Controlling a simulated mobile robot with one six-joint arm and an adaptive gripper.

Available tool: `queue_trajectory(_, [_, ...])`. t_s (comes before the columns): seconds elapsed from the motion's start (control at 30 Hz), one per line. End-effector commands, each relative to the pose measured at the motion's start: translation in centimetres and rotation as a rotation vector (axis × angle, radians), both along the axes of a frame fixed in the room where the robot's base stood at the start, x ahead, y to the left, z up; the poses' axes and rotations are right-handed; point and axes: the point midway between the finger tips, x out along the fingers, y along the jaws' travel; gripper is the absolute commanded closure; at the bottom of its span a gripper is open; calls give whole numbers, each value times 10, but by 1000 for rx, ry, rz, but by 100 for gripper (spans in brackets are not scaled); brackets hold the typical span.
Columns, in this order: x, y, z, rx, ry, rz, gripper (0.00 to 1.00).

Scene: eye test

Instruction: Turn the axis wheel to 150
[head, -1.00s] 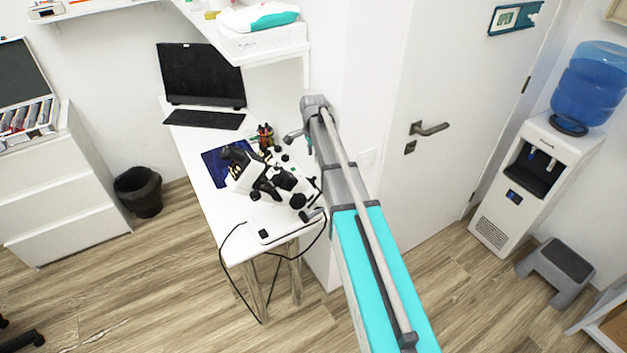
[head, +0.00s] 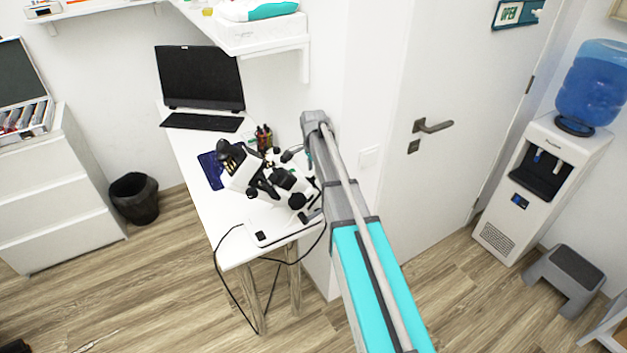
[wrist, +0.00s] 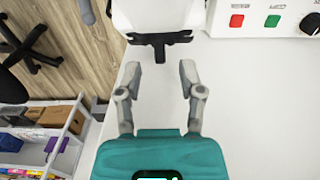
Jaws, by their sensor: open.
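In the head view a white and black eye-test instrument (head: 240,182) stands on a white desk (head: 207,225). I cannot make out the axis wheel or any scale in either view. In the wrist view my gripper (wrist: 159,72) is open, with nothing between its fingers. Just beyond the fingertips is a white body (wrist: 160,15) with a black T-shaped fitting (wrist: 158,42) at its near end. To its right is a white panel (wrist: 262,30) with a red button (wrist: 237,21), a green button (wrist: 272,21) and a black knob (wrist: 311,24). In the head view the gripper is mostly hidden beside the instrument.
A laptop (head: 200,78), a pen cup (head: 264,140) and a blue mat (head: 208,170) are on the desk. A black cable (head: 217,270) hangs off its front edge. A wall and door (head: 450,70) stand to the right. The wrist view shows a shelf unit (wrist: 40,150) at lower left.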

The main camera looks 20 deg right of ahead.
Motion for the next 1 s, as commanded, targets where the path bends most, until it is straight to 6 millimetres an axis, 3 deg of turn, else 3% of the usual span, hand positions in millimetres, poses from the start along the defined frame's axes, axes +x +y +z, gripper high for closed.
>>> queue_trajectory(0.3, [0,0,-22,0,0,0,50])
queue_trajectory(0.83, [0,0,-26,0,0,0,50])
queue_trajectory(1.0, [0,0,-26,0,0,0,82])
